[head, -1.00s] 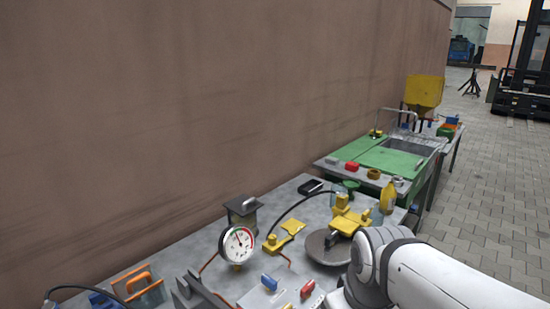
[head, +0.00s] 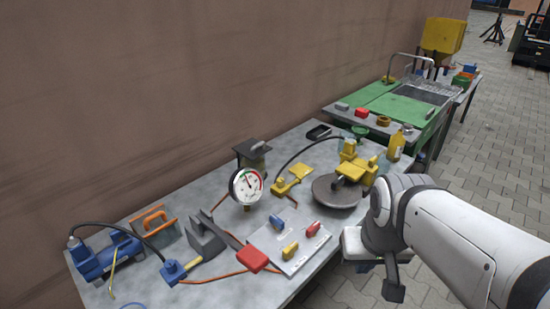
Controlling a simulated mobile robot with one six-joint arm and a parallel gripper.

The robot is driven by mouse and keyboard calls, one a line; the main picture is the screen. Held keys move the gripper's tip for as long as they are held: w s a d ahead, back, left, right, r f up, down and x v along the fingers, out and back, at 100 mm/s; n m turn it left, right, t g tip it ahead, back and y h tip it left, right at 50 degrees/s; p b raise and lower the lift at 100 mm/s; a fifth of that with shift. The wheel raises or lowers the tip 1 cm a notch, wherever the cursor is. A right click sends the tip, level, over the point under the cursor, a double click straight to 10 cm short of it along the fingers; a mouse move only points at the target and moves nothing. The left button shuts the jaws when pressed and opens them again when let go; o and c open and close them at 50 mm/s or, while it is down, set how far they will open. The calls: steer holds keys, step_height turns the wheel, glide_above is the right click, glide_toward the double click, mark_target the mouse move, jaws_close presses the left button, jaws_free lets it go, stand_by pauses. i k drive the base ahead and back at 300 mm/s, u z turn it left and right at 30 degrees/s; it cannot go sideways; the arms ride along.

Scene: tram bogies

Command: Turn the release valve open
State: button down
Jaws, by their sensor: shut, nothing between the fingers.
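A grey plate (head: 276,238) on the workbench carries a blue knob (head: 277,222), a yellow knob (head: 290,250) and a red knob (head: 313,229). A larger red block or handle (head: 252,258) sits at the plate's left edge, beside a thin orange pipe. I cannot tell which of these is the release valve. A round white dial gauge (head: 246,187) stands upright behind the plate. My gripper (head: 393,290) hangs past the bench's right edge, to the right of the plate and apart from it. It is shut and empty; my arm's links partly hide it.
On the bench (head: 205,285) are a blue pump-like tool (head: 100,260) with a black hose, a grey angled block (head: 204,238) and a dark disc (head: 337,191) under yellow parts. A green-topped bench (head: 400,107) stands behind. Paved floor (head: 475,165) is clear to the right.

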mark_target(311, 232)
steer(key=u, duration=0.45)
steer(key=k, duration=1.35)
steer(key=u, duration=0.1)
steer(key=i, duration=0.65)
steer(key=z, duration=0.55)
steer(key=i, duration=1.15)
steer(key=u, duration=0.4)
